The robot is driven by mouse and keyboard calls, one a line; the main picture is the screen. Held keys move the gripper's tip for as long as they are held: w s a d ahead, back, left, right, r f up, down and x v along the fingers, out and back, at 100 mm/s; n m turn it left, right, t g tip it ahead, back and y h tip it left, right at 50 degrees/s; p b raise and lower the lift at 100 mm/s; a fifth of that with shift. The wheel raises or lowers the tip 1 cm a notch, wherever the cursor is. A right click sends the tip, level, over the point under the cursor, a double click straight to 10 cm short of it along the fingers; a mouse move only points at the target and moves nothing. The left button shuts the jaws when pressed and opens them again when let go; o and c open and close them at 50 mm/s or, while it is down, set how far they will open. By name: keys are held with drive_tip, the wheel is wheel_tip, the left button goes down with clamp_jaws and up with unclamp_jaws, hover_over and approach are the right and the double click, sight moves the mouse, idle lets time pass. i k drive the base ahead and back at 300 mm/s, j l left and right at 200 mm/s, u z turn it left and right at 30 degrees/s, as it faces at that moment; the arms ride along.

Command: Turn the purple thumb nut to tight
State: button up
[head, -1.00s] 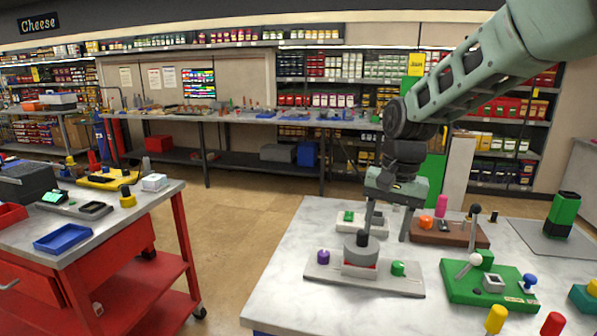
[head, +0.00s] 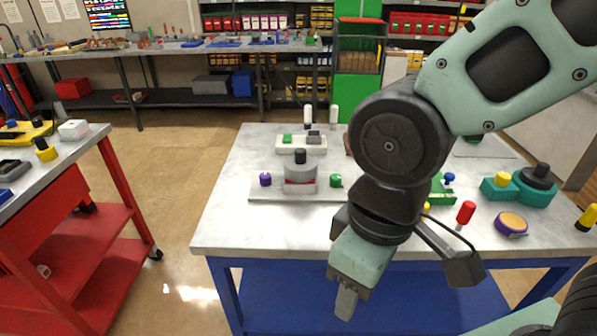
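The purple thumb nut (head: 265,179) stands upright at the left end of a light grey plate (head: 262,194) on the marble-topped table. A grey round pump body (head: 299,175) with a red band and a black knob stands on the plate's middle. A green thumb nut (head: 335,180) stands at its right. My gripper (head: 346,304) hangs in front of the table's near edge, to the right of and well apart from the purple nut. Its fingers overlap in this view, so I cannot tell its opening. How tight the purple nut sits does not show.
My arm hides part of the table's middle and right. A white block (head: 287,148) with a green button stands behind the plate. A red peg (head: 466,213), a purple-and-yellow disc (head: 511,224) and a teal device (head: 535,190) stand at right. The table's left front is clear.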

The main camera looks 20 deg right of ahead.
sight(265, 178)
drive_tip(key=i+j+u, duration=0.15)
drive_tip(key=u, duration=0.2)
drive_tip(key=i+j+u, duration=0.15)
drive_tip(key=u, duration=0.25)
drive_tip(key=i+u, duration=0.15)
drive_tip(key=u, duration=0.2)
